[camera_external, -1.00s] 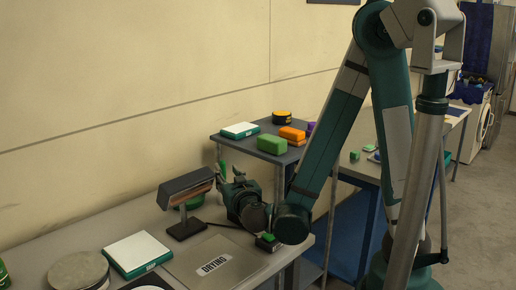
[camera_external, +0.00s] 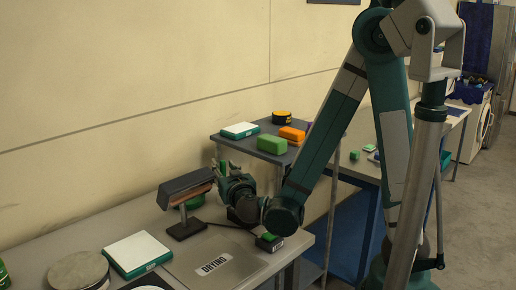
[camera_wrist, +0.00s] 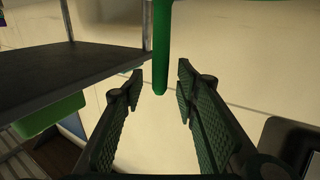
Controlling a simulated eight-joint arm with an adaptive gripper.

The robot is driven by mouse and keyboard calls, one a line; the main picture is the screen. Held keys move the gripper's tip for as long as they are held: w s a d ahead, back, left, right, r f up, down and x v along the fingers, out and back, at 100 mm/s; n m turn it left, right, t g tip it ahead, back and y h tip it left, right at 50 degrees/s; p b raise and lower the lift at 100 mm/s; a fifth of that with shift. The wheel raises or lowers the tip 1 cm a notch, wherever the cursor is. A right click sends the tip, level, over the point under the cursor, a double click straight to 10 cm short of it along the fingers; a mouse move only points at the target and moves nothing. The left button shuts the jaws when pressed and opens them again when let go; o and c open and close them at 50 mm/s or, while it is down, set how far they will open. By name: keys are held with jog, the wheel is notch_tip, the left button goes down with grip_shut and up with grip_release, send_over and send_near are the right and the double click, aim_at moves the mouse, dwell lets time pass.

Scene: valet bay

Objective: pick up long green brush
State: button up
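A long green bar (camera_wrist: 161,45), seemingly the brush or its handle, hangs down from the top of the wrist view. Its lower end shows in the gap between my fingers; I see no contact. My gripper (camera_wrist: 160,75) is open, with one ridged finger on each side of the bar. In the external view my gripper (camera_external: 221,180) is low over the back of the bench, right of the lamp. A small green upright piece (camera_external: 223,166) shows at its fingers, probably the same brush. Bristles cannot be made out.
A dark lamp-like fixture (camera_external: 187,187) stands left of my gripper. A grey shelf (camera_external: 232,146) with green and orange blocks is behind, to the right.

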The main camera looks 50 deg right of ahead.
jog(key=shift+c, duration=0.2)
dwell(0.3)
jog(key=c, duration=0.9)
jog(key=shift+r, duration=0.2)
notch_tip(320, 180, up, 18)
jog(key=p, duration=0.5)
jog(key=shift+f, duration=0.15)
dwell(0.5)
